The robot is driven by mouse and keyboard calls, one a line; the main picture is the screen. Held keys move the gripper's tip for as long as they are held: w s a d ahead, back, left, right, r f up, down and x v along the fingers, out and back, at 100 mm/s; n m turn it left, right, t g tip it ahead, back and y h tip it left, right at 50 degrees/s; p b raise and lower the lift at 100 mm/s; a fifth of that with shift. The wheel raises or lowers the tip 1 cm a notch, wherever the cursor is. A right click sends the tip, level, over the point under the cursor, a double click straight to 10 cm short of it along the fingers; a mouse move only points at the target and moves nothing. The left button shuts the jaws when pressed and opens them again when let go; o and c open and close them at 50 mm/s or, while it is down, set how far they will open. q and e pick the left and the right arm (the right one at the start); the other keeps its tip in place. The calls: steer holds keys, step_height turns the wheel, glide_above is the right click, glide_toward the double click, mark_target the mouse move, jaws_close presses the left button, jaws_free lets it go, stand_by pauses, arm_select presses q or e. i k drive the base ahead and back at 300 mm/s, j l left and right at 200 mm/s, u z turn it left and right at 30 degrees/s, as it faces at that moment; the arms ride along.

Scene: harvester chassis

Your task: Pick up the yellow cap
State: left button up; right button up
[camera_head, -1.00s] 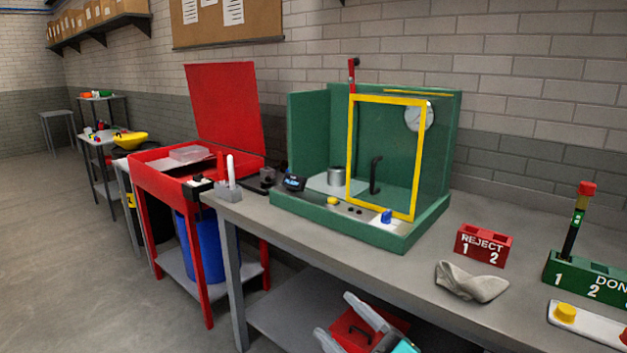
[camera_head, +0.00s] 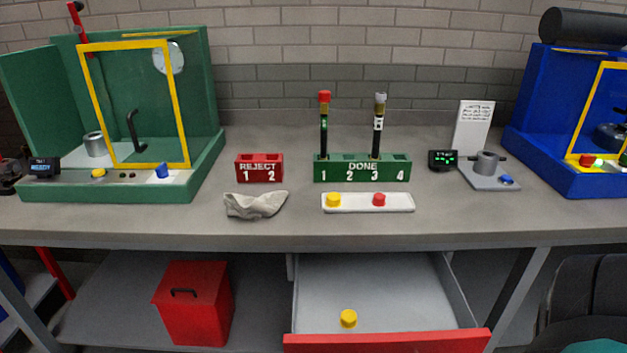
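One yellow cap (camera_head: 348,318) lies in the open drawer (camera_head: 400,282) below the bench, behind its red front. Another yellow cap (camera_head: 333,200) sits at the left end of a white tray (camera_head: 356,204) on the bench, with a red cap (camera_head: 379,199) to its right. Neither of my grippers shows in the head view, so their positions and holds cannot be seen.
A green DONE rack (camera_head: 333,170) holds two upright tubes behind the tray. A red REJECT rack (camera_head: 259,167) and a grey cloth (camera_head: 254,205) are left. Green (camera_head: 207,105) and blue (camera_head: 525,130) stations flank them. A red box (camera_head: 195,310) stands below.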

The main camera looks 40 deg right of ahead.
mark_target(347, 320)
steer(key=z, duration=1.55)
